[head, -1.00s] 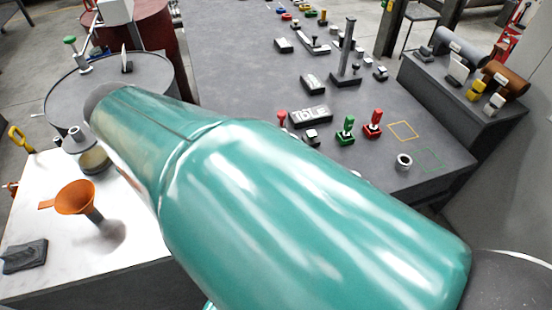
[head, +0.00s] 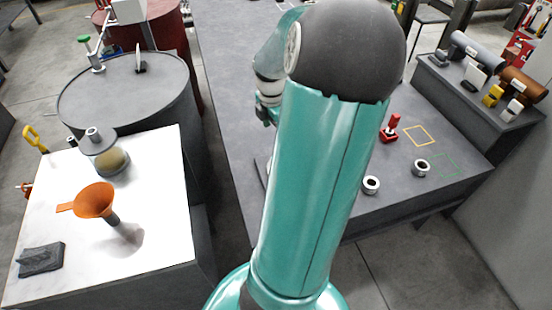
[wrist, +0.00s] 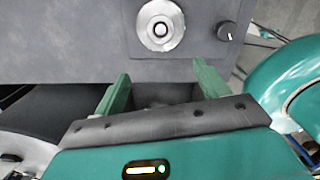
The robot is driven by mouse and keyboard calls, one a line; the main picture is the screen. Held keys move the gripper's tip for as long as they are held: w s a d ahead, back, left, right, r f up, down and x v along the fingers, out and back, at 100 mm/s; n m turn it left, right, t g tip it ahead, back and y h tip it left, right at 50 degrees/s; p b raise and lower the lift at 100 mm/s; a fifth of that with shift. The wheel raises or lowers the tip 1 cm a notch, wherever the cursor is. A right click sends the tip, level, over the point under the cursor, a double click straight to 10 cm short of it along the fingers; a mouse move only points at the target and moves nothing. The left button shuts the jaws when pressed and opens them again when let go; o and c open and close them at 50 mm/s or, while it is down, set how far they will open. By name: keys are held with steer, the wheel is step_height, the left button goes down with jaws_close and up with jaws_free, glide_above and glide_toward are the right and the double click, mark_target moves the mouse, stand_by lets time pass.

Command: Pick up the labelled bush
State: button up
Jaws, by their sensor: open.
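Two pale metal ring-shaped bushes stand upright on the dark grey table (head: 460,160) in the head view: one nearer bush (head: 371,185) and one farther right (head: 421,167). I cannot read a label on either. My arm hides much of the table in the head view.
A small black knob (wrist: 227,31) sits right of the bush. A red-handled piece (head: 390,127) stands beside a yellow outlined square (head: 419,136); a green outline is nearby. A white-topped bench (head: 150,240) with an orange funnel (head: 95,200) is at left.

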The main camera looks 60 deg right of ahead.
steer(key=shift+n, duration=0.3)
steer(key=f, duration=0.5)
steer(key=s+d+f, duration=0.1)
steer(key=f, duration=0.3)
steer(key=s+d+f, duration=0.1)
steer(key=f, duration=0.4)
steer(key=shift+f, duration=0.35)
steer(key=c, duration=1.4)
steer(key=shift+r, duration=0.1)
